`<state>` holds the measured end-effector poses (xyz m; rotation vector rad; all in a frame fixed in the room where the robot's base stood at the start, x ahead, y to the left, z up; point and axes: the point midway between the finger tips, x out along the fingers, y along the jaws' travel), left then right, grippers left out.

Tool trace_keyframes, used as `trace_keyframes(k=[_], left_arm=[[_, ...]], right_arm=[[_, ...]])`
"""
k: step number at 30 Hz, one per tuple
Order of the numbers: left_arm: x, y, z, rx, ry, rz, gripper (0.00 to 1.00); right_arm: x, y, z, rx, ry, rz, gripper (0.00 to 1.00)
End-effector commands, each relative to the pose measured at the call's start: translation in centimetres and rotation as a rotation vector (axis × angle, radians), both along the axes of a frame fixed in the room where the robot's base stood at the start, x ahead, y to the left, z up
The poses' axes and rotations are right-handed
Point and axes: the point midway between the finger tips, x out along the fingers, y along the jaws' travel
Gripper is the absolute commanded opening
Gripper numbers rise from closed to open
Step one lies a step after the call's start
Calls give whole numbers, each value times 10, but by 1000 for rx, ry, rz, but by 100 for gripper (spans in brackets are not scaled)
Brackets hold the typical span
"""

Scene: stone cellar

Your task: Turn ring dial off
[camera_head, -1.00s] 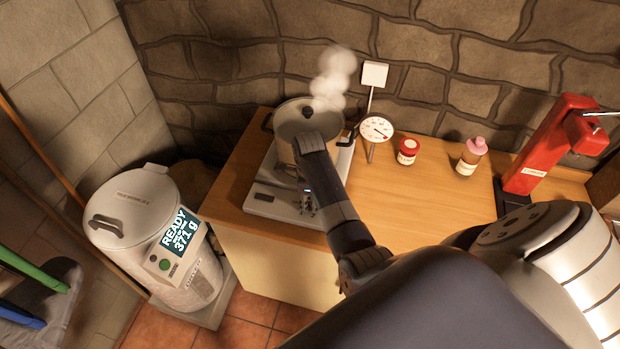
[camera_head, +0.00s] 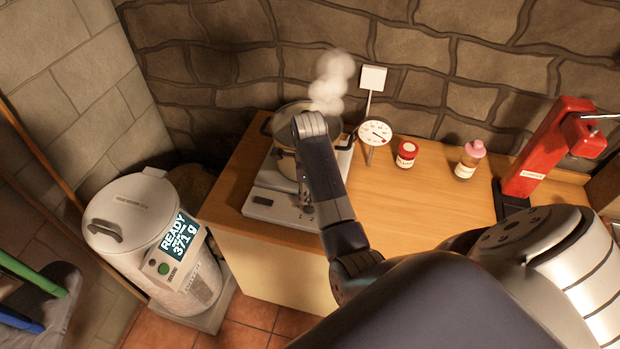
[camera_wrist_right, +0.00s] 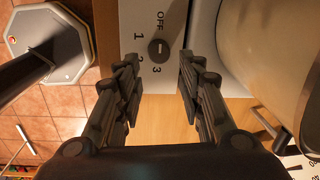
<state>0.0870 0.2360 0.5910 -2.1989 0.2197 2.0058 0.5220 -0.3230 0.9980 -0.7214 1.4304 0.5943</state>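The ring dial (camera_wrist_right: 158,50) is a small dark round knob with a pale line, on the white front panel of the hot plate (camera_head: 268,205). OFF, 1, 2 and 3 are printed around it in the right wrist view; I cannot tell which mark the line points at. My right gripper (camera_wrist_right: 157,75) is open and empty, its fingers to either side of the dial, apart from it in the picture. My left gripper is in neither view.
A steaming pot (camera_head: 282,165) stands on the hot plate, close to my arm. A dial gauge (camera_head: 375,132), red-lidded jar (camera_head: 406,155), pink-capped bottle (camera_head: 468,162) and red stand (camera_head: 545,150) are to the right. A lidded canister (camera_head: 140,225) stands left of the counter (camera_head: 400,205).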

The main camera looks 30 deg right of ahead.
Motion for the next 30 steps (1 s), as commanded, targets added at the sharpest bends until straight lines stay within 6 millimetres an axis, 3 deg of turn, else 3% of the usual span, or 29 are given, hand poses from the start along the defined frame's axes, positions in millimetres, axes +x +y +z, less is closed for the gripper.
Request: trace_keyframes(k=[3,9,30], left_arm=[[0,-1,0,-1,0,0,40],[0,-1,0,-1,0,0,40],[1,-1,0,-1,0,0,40]], right_arm=[[-1,2,24,1,-4,-2,36],[-3,2,45,-1,-1,-2,36],[-8,1,45,-13,-1,38,36]])
